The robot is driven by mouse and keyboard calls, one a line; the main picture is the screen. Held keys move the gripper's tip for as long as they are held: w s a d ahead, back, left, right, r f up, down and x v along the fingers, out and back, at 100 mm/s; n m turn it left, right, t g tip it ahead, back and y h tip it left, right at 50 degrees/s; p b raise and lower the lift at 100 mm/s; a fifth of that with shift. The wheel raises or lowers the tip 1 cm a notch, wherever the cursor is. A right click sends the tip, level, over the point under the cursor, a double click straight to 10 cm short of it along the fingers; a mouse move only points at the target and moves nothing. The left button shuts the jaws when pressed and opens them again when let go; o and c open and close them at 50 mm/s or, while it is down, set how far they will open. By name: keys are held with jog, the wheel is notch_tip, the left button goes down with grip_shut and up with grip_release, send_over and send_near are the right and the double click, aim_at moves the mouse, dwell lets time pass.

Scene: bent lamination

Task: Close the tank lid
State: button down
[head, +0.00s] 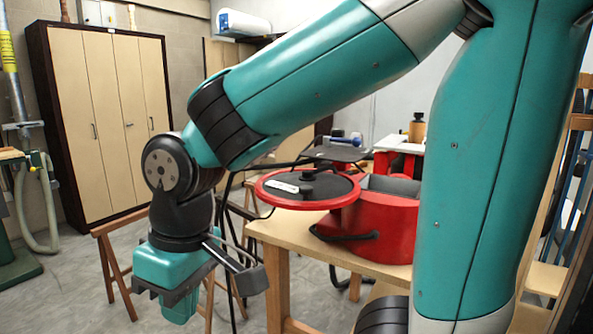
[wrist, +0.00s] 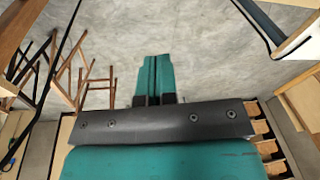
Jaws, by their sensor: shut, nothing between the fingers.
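The tank (head: 372,228) is a red tub on the wooden table, with a dark opening at its top, partly hidden behind my arm. Its lid (head: 335,203) is a round red-rimmed disc with a black middle, a black knob and a pale label. The lid lies nearly flat to the left of the opening, so the tank is open. My gripper (head: 180,308) points down at the lower left, apart from the lid and lower than it. In the wrist view its teal fingers (wrist: 154,80) are together over bare floor, with nothing between them.
The wooden table (head: 274,229) holds the tank, with a bottle (head: 417,128) and a white-topped red item (head: 398,146) behind. A wooden trestle (head: 108,262) stands left of the table. A cabinet (head: 104,120) stands at the back left. Grey floor is free beneath my gripper.

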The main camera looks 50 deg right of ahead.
jog(key=w+d+r+m+g+h+p, duration=0.2)
jog(key=w+d+r+m+h+p, duration=0.25)
jog(key=d+r+m, duration=0.55)
jog(key=w+d+r+m+g+h+p, duration=0.25)
jog(key=w+d+r+m, duration=0.45)
jog(key=d, duration=0.5)
jog(key=m+b, duration=0.1)
jog(key=b, duration=0.1)
send_near(300, 198)
jog(key=shift+h, duration=0.3)
jog(key=f, duration=0.1)
jog(key=w+f, duration=0.1)
jog(key=w+d+f, duration=0.1)
jog(key=f, duration=0.1)
jog(key=s, duration=0.1)
jog(key=s+d, duration=0.1)
jog(key=shift+s+f+p, duration=0.1)
jog(key=shift+s+p, duration=0.25)
jog(key=shift+s, duration=0.05)
jog(key=shift+s+d+f, duration=0.15)
jog(key=shift+s+d, duration=0.05)
jog(key=shift+s, duration=0.1)
jog(key=shift+a, duration=0.1)
